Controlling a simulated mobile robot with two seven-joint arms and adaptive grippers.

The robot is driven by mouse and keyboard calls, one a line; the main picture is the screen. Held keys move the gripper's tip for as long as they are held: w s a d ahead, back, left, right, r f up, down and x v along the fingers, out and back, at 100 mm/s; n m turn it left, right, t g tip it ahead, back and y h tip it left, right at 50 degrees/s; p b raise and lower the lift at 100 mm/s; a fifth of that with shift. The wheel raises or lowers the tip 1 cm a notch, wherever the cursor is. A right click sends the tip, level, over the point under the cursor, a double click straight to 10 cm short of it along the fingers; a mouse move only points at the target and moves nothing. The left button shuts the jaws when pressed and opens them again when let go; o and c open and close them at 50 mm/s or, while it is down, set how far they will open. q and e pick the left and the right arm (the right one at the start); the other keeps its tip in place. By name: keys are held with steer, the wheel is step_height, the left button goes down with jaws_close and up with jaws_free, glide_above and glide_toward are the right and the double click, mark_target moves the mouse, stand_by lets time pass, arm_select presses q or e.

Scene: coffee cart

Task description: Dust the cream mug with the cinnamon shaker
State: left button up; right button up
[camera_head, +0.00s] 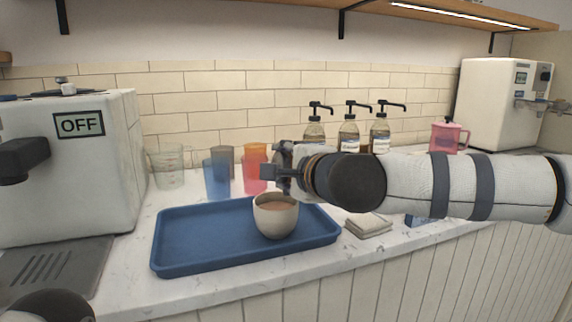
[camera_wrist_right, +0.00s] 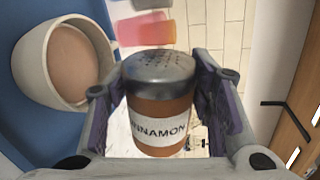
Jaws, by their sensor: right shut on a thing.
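The cream mug (camera_head: 276,218) stands upright on the blue tray (camera_head: 190,240) with brown drink inside. It also shows at the left of the right wrist view (camera_wrist_right: 28,70). My right gripper (camera_wrist_right: 160,92) is shut on the cinnamon shaker (camera_wrist_right: 160,125), an orange-brown jar with a white label and a grey perforated lid. In the wrist view the shaker looks tipped over relative to the mug, with its lid apart from the rim. In the head view my right gripper (camera_head: 272,172) is just above and behind the mug; I cannot clearly make out the shaker there.
Blue (camera_head: 216,180) and orange (camera_head: 254,168) cups and a glass pitcher (camera_head: 168,168) stand behind the tray. Pump bottles (camera_head: 349,136) line the wall. A folded cloth (camera_head: 368,225) lies right of the tray. A coffee machine (camera_head: 75,170) stands at left.

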steer(key=shift+w+f, duration=0.1)
steer(key=shift+f, duration=0.6)
steer(key=shift+r, duration=0.2)
steer(key=shift+r+m+y, duration=0.4)
steer(key=shift+m, duration=0.5)
steer(key=shift+r, duration=0.1)
steer(key=shift+r+m, duration=0.1)
steer(key=shift+m, duration=0.2)
steer(key=shift+r+m+y, duration=0.25)
steer(key=shift+m+y, duration=0.05)
steer(key=shift+m, duration=0.3)
steer(key=shift+a, duration=0.1)
steer(key=shift+a+r+m+y, duration=0.1)
steer(key=shift+r+m+y, duration=0.35)
steer(key=shift+m, duration=0.45)
